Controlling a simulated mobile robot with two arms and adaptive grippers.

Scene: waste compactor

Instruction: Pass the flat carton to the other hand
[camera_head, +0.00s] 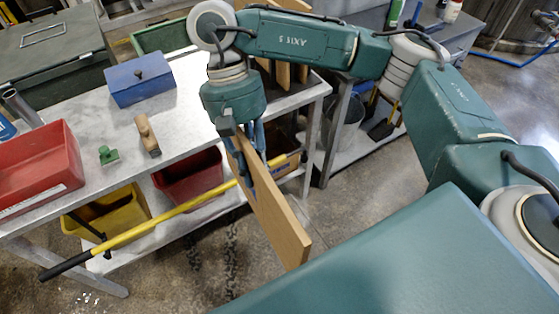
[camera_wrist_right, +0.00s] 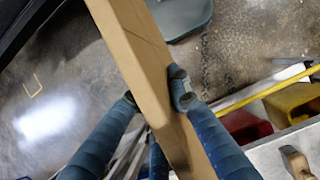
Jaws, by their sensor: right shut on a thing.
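The flat carton (camera_head: 272,215) is a long, thin brown board-like box. In the head view it hangs on a slant from my right gripper (camera_head: 250,165), its lower end toward me, in front of the bench. My right gripper is shut on it near its upper end, with blue fingers on both faces. In the right wrist view the carton (camera_wrist_right: 140,45) runs from the top down between the fingers (camera_wrist_right: 155,88). Part of its upper end is hidden by the fingers. My left gripper is in neither view.
A metal bench (camera_head: 185,145) holds a red bin (camera_head: 40,165), a blue box (camera_head: 140,80), a brush (camera_head: 148,135) and a green block (camera_head: 107,155). A yellow pole (camera_head: 150,225) slants across its front. Yellow and red bins sit on its lower shelf. The floor (camera_head: 335,210) right of the carton is clear.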

